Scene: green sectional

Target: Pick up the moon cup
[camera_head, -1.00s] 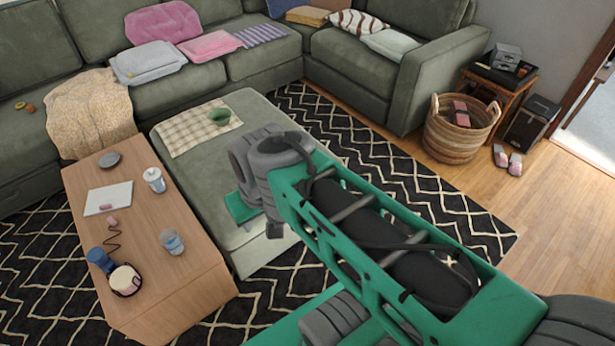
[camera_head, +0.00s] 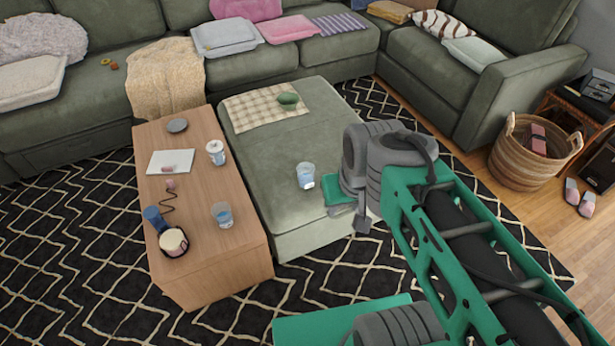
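Clear cups with bluish lower parts stand in two places: one cup (camera_head: 306,175) on the green ottoman, and another cup (camera_head: 222,214) on the wooden coffee table. A white lidded cup (camera_head: 216,153) also stands on the table. I cannot make out a moon on any of them, so which one is the moon cup is unclear. My gripper end (camera_head: 352,205) is in front of the ottoman in the picture, just right of the ottoman cup. Its fingers are mostly hidden by my own arm, and I cannot see whether they are open or hold anything.
A checked cloth (camera_head: 250,107) with a green bowl (camera_head: 288,99) lies on the ottoman (camera_head: 270,165). A wicker basket (camera_head: 520,165) stands right.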

